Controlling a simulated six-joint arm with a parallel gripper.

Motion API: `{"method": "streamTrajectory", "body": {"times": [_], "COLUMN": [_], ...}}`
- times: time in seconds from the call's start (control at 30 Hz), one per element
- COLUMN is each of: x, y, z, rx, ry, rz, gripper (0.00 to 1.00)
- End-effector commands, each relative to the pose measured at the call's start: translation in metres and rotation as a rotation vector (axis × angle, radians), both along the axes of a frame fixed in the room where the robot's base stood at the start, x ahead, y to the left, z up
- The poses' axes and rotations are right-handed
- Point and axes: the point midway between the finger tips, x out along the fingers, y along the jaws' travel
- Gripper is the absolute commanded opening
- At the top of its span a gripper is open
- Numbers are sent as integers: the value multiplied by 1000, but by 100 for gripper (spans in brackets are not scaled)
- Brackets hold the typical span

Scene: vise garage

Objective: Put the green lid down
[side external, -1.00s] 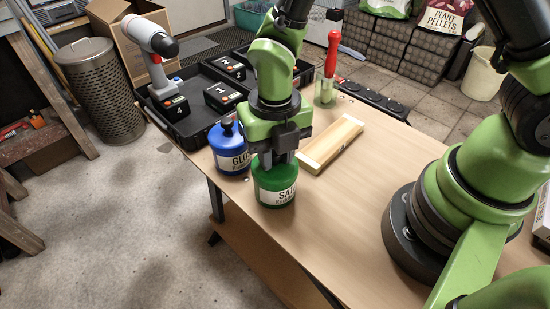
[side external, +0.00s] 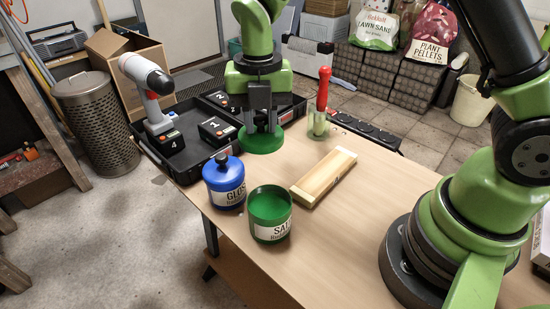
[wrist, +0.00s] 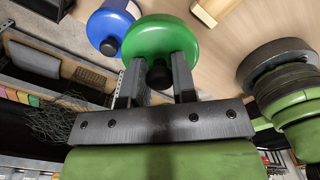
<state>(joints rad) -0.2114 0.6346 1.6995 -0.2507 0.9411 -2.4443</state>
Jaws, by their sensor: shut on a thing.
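The green lid (side external: 263,142) is a round disc with a black knob (wrist: 158,74). My gripper (side external: 262,124) is shut on that knob, with its fingers on both sides of it in the wrist view (wrist: 157,80). The lid is beyond the open green can (side external: 270,218), near the case; I cannot tell whether it touches the table or hangs above it. The can stands upright and shows its green inside. In the wrist view the lid (wrist: 157,35) fills the upper middle.
A blue can (side external: 225,184) with its lid on stands beside the green can. A wooden block (side external: 324,178) lies to the right. A black case (side external: 187,155) holds a drill and batteries. A red-handled tool (side external: 321,100) stands in a clear holder. Bare table (side external: 345,225) lies at the right front.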

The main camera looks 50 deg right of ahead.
Motion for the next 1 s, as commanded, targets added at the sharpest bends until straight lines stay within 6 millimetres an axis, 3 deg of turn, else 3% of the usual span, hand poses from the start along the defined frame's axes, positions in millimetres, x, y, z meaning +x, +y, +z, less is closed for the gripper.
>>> {"method": "streamTrajectory", "body": {"times": [0.1,0.2,0.33,0.6,1.0], "x": [30,45,55,57,56], "y": [-42,-71,-94,-101,-101], "z": [-21,-34,-45,-92,-143], "rx": [-1,0,0,-1,-1], "ry": [3,3,2,4,2], "rz": [-198,-322,-417,-446,-445], "gripper": [3,3,3,3,3]}}
